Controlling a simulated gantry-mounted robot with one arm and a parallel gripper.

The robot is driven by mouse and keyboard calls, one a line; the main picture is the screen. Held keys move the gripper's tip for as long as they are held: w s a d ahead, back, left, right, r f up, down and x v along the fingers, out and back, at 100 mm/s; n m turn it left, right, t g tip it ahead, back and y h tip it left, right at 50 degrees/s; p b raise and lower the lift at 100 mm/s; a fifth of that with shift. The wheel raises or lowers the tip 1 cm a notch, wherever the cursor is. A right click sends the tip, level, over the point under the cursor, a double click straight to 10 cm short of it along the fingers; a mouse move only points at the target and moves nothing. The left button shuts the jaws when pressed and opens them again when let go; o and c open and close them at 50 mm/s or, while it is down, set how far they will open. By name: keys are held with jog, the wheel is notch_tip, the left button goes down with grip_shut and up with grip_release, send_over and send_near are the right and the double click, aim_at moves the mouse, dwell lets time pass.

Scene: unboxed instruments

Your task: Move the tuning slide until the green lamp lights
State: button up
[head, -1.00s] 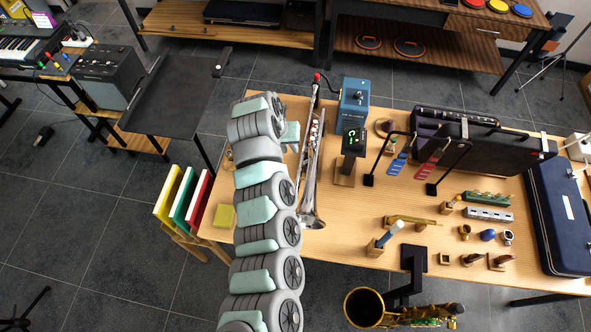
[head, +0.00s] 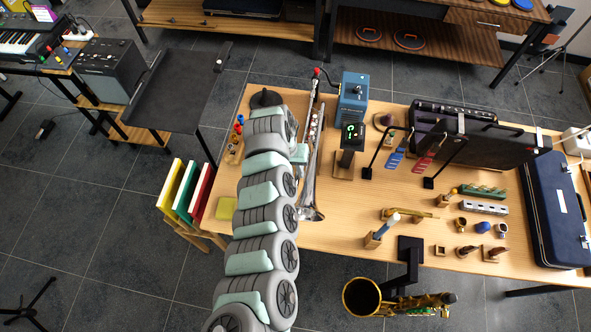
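A silver trumpet (head: 309,180) lies lengthwise on the wooden table, just right of my arm, with its bell toward the front edge. A thin tube with a red end (head: 316,74) is at its far end. The tuning slide cannot be made out for certain. A small black tuner (head: 353,132) on a wooden stand shows green marks on its screen; whether a separate green lamp is lit is too small to tell. My gripper (head: 299,153) shows only as a pale green part beside the trumpet; its fingers are mostly hidden, and contact cannot be told.
A blue box with a crank (head: 352,98) stands behind the tuner. Stands with blue and red pieces (head: 396,158), a black case (head: 480,140) and a dark blue case (head: 556,212) fill the right side. A small bottle rack (head: 235,142) stands left of my arm. A saxophone (head: 361,297) is in front.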

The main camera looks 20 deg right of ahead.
jog(key=shift+f, duration=0.25)
grip_shut()
dwell(1.4)
